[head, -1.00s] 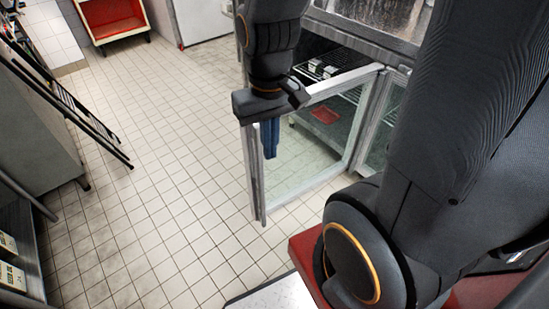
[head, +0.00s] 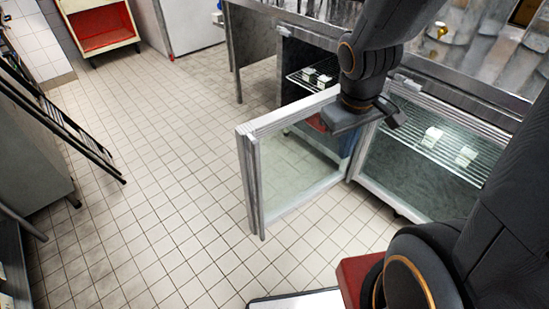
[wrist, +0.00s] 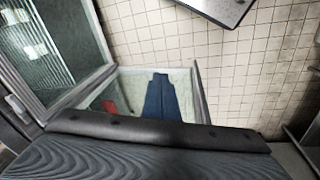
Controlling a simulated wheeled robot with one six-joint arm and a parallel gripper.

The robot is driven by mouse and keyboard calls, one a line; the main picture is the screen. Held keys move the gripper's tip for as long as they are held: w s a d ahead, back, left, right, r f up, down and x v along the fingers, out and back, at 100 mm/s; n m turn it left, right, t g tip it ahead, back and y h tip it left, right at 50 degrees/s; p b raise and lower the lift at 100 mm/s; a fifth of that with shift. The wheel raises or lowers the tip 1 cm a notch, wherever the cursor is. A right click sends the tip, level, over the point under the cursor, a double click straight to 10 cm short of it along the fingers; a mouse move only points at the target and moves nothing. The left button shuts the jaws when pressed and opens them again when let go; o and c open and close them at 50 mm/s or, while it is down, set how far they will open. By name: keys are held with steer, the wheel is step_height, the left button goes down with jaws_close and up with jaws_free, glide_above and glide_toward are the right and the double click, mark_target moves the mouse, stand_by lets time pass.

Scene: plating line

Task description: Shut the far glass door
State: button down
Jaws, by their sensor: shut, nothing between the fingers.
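The far glass door (head: 250,185) stands open in the head view, its pale-framed pane swung out from the cabinet over the floor. It also shows in the wrist view (wrist: 199,90). My gripper (head: 350,143) is near the door's cabinet-side end, its dark palm over the top rail. Its blue fingers are mostly hidden in the head view. In the wrist view the blue fingers (wrist: 160,97) are together, empty, and overlap the pane. I cannot tell whether they touch it. The open compartment behind holds a wire shelf (head: 302,80) with small white boxes.
The near glass front (head: 400,170) to the right looks shut, with white boxes (head: 432,135) on a shelf inside. A red-lined cabinet (head: 100,30) stands far back. A dark rack (head: 70,125) is at left. The tiled floor (head: 165,170) between is clear.

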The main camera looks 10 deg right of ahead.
steer(key=w+a+f+n+t+y, duration=0.2)
steer(key=w+f+n+t, duration=0.15)
steer(key=w+n, duration=0.6)
steer(key=s+a+f+n+g+y, duration=0.2)
steer(key=s+a+n+y, duration=0.35)
steer(key=a+n, duration=0.4)
steer(key=w+a+f+b, duration=0.2)
steer(key=w+a+f, duration=0.4)
steer(key=f, duration=0.2)
steer(key=shift+w+a, duration=0.3)
steer(key=shift+a, duration=0.1)
steer(key=shift+y, duration=0.25)
